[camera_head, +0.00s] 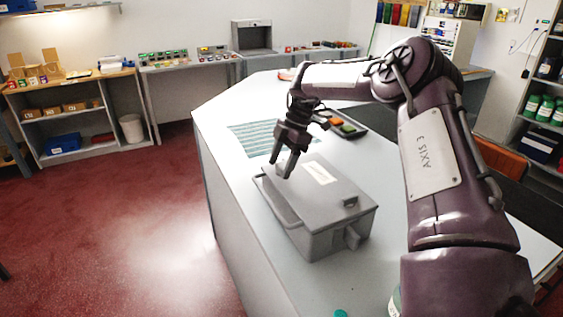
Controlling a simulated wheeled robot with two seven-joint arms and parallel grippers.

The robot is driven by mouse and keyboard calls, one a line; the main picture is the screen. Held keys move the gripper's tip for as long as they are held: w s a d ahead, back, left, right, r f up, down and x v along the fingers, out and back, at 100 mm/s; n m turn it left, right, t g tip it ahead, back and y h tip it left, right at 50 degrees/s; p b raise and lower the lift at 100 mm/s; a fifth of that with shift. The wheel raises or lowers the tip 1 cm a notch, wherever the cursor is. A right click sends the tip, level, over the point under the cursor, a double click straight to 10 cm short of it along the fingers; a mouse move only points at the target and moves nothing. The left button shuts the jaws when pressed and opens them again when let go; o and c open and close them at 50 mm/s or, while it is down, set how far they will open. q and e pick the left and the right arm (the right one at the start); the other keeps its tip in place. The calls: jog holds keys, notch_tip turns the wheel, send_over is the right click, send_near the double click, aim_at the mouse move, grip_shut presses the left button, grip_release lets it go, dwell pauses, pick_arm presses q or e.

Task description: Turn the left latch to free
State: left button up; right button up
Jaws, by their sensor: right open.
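A grey lidded case (330,205) sits on the white counter, with a pale label on its lid. A grey bar, which looks like a handle, runs along its left side. A small dark grey fitting (350,201) is on the lid's near right edge, and a grey piece (352,238) sticks out from the near face below it. I cannot tell which fitting is the left latch, or how it is turned. My right gripper (283,168) is open and points down above the far left part of the lid; whether it touches the lid is unclear. My left gripper is out of view.
A striped teal mat (250,138) lies on the counter (220,125) behind the case. A dark tray (358,134) with orange and green pieces is behind my right gripper. A teal disc (341,313) lies at the bottom edge. Counter left of the case is bare.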

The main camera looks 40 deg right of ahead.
jog(key=w+b+v, duration=0.1)
jog(key=v, duration=0.6)
jog(key=shift+s+r, duration=0.4)
jog(key=shift+s, duration=0.15)
jog(key=shift+d, duration=0.15)
